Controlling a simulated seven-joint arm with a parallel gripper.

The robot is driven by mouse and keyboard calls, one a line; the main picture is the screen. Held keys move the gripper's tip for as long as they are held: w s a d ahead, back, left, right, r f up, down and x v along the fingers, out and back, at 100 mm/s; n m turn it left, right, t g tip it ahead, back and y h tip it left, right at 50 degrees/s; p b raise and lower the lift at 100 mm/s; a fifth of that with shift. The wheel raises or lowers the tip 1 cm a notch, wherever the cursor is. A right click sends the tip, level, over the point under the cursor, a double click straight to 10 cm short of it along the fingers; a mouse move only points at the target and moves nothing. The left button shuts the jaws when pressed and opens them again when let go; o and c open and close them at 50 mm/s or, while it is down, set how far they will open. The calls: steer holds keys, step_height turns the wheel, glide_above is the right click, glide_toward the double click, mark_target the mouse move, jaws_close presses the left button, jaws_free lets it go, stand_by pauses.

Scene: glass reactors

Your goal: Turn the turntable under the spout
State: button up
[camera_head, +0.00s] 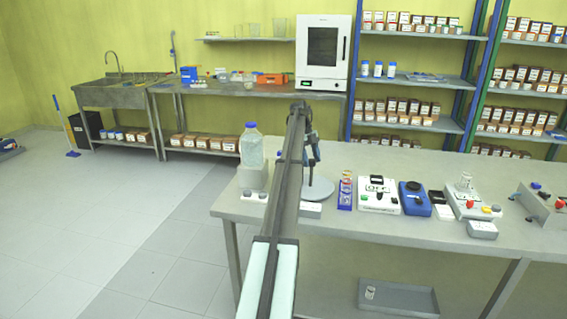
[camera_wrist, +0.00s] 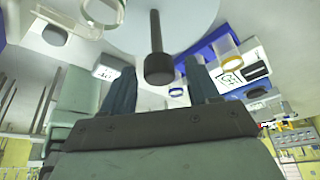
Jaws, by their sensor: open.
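The turntable is a pale grey disc (camera_head: 319,191) on the bench beside the bottle stand, partly hidden by my arm. In the wrist view the disc (camera_wrist: 200,12) fills the top. A dark upright peg with a thick round end (camera_wrist: 158,62) stands out from it. My gripper (camera_wrist: 160,78) is open, with the peg's end appearing between its two fingertips and gaps on both sides. In the head view my gripper (camera_head: 312,150) is above the disc, mostly behind my arm. I cannot make out the spout.
A blue-capped bottle (camera_head: 251,146) stands on a grey stand (camera_head: 253,180) left of my arm. Farther right are a white device (camera_head: 378,196) and a blue device (camera_head: 414,199).

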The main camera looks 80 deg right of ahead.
steer(key=n, duration=0.1)
steer(key=n+h, duration=0.1)
steer(key=n, duration=0.1)
steer(key=shift+a+n+g, duration=0.2)
steer(key=shift+n+g, duration=0.1)
steer(key=shift+g, duration=0.1)
steer(key=n+h, duration=0.2)
steer(key=n, duration=0.2)
steer(key=shift+a, duration=0.15)
steer(key=n+h, duration=0.1)
steer(key=n, duration=0.3)
steer(key=shift+a, duration=0.1)
steer(key=n+t+h, duration=0.1)
steer(key=n, duration=0.3)
steer(key=shift+h, duration=0.4)
steer(key=v, duration=1.4)
steer(key=w+a+f+n+t, duration=0.1)
steer(key=w+a+f+n, duration=0.2)
steer(key=w, duration=0.9)
steer(key=w+a+f+n, duration=0.3)
steer(key=w+a+f, duration=0.5)
steer(key=w+f, duration=0.3)
steer(key=shift+w+f+n+t, duration=0.25)
steer(key=shift+w+n+t, duration=0.15)
steer(key=shift+w, duration=0.35)
steer(key=shift+a, duration=0.15)
